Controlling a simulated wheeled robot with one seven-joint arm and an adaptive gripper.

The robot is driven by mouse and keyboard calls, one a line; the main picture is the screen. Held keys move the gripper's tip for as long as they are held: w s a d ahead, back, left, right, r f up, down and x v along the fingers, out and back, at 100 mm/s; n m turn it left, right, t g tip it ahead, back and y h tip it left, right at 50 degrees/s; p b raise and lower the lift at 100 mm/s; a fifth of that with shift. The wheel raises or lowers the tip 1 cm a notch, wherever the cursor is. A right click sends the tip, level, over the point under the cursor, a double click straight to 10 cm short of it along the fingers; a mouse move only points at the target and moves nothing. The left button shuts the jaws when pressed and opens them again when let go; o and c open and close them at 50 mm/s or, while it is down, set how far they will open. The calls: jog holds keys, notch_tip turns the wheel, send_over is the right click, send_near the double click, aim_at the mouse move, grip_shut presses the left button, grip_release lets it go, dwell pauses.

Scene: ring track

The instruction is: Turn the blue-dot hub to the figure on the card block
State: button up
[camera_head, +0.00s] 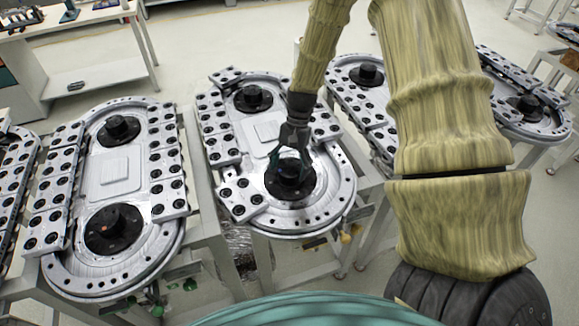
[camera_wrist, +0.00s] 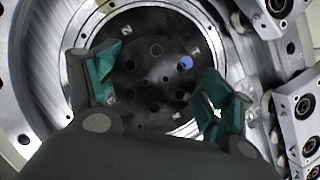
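The blue-dot hub (camera_wrist: 150,68) is a dark round disc with a ring of holes, and its blue dot (camera_wrist: 186,62) lies at the upper right of the face in the wrist view. Small pale marks sit around it, too small to read. In the head view the hub (camera_head: 291,184) is at the near end of the middle ring track (camera_head: 328,206). My gripper (camera_head: 289,152) points down over it. In the wrist view its teal-padded fingers stand apart on either side of the hub; I cannot tell whether they touch it. I cannot make out the card block.
A similar track (camera_head: 92,284) stands to the left and another (camera_head: 343,75) behind to the right. Bolted carriage blocks (camera_head: 241,199) line the middle track beside the hub. A white bench (camera_head: 62,17) is at the back left. Open floor shows behind the tracks.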

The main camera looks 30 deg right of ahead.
jog(key=shift+s+d+r, duration=0.15)
jog(key=shift+s+r, duration=0.1)
jog(key=shift+s, duration=0.1)
jog(key=c, duration=0.5)
jog(key=shift+o, duration=0.2)
jog(key=shift+n, duration=0.3)
jog(key=n+g+h, duration=0.1)
jog(key=n, duration=0.1)
jog(key=shift+n+p, duration=0.3)
jog(key=shift+n, duration=0.1)
jog(key=n+g+h, duration=0.1)
jog(key=n, duration=0.3)
jog(key=shift+f, duration=0.1)
jog(key=n+h, duration=0.1)
jog(key=n, duration=0.2)
jog(key=n+h+p, duration=0.1)
jog(key=n, duration=0.1)
jog(key=shift+n+h, duration=0.3)
jog(key=shift+n, duration=0.1)
jog(key=shift+s+n+h, duration=0.1)
jog(key=shift+n+h, duration=0.7)
jog(key=shift+n, duration=1.5)
